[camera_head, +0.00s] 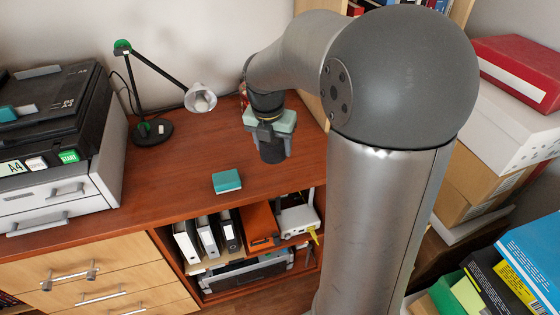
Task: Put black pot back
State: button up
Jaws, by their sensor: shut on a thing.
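My gripper (271,147) is at the end of my arm, pointing down over the right part of the wooden desk top. It is shut on the black pot (272,154), a dark, roughly cylindrical thing below the fingers. The pot's upper part is hidden by the gripper. I cannot tell whether the pot's base touches the desk or hangs a little above it.
A teal box (227,181) lies near the desk's (165,190) front edge. A desk lamp (152,130) and a printer (60,140) stand to the left. Stacked boxes (515,115) stand at the right. Desk between lamp and gripper is clear.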

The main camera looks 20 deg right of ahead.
jog(key=s+d+m, duration=0.2)
jog(key=s+d, duration=0.1)
jog(key=s, duration=0.1)
jog(key=w+d+f, duration=0.1)
jog(key=w+f, duration=0.2)
jog(key=w, duration=0.1)
jog(key=w+d+f, duration=0.1)
jog(key=w+f, duration=0.2)
jog(key=w, duration=0.1)
jog(key=w+d+f+p, duration=0.1)
jog(key=w+d+f, duration=0.1)
jog(key=w+f, duration=0.1)
jog(key=shift+w, duration=0.7)
jog(key=shift+w+d+f, duration=0.1)
jog(key=shift+w+f, duration=0.3)
jog(key=shift+f, duration=1.55)
jog(key=shift+f, duration=0.2)
jog(key=o, duration=1.1)
jog(key=shift+c, duration=0.2)
